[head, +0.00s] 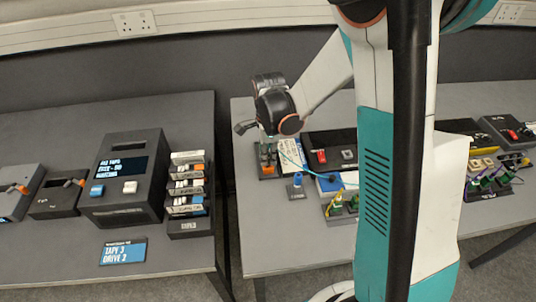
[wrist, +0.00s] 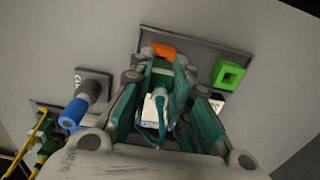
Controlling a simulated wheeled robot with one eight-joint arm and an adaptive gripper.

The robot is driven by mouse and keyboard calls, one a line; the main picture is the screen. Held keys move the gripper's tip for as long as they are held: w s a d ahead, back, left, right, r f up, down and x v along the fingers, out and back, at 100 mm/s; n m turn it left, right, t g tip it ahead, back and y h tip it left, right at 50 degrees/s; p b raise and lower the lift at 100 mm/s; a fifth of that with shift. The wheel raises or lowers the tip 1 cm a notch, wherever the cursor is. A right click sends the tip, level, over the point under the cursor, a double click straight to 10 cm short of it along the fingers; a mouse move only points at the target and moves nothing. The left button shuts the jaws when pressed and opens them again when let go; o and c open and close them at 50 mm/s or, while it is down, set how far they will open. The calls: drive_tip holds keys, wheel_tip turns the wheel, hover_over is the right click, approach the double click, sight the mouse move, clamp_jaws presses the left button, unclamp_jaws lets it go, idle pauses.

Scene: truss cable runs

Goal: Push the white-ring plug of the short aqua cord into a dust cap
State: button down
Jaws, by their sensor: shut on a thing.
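My gripper (head: 268,141) is over the left end of the right table, pointing down. In the wrist view its teal fingers (wrist: 165,76) are shut on a green-and-white plug (wrist: 156,106). An aqua cord (wrist: 183,97) loops from it; in the head view the cord (head: 318,172) runs right. I cannot make out its ring clearly. Beyond the fingertips an orange block-like cap (wrist: 163,48) sits on a dark tray (wrist: 205,45). A green square hollow cap (wrist: 228,74) is at that tray's right. Whether the plug touches the orange cap is hidden.
A blue cylinder (wrist: 75,112) stands on a small dark plate left of my fingers; it also shows in the head view (head: 298,180). Yellow and green plugs (head: 338,205) stand nearby. A black box with a red part (head: 321,156) is behind. The left table (head: 60,245) holds dark boxes.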

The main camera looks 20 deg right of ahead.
drive_tip(key=shift+f+b, duration=0.85)
drive_tip(key=shift+b, duration=0.1)
idle(1.2)
drive_tip(key=c, duration=1.4)
unclamp_jaws()
drive_tip(key=shift+r, duration=0.1)
drive_tip(key=shift+r+p, duration=1.7)
drive_tip(key=shift+r, duration=0.75)
drive_tip(key=shift+r+p, duration=1.3)
drive_tip(key=shift+r, duration=0.7)
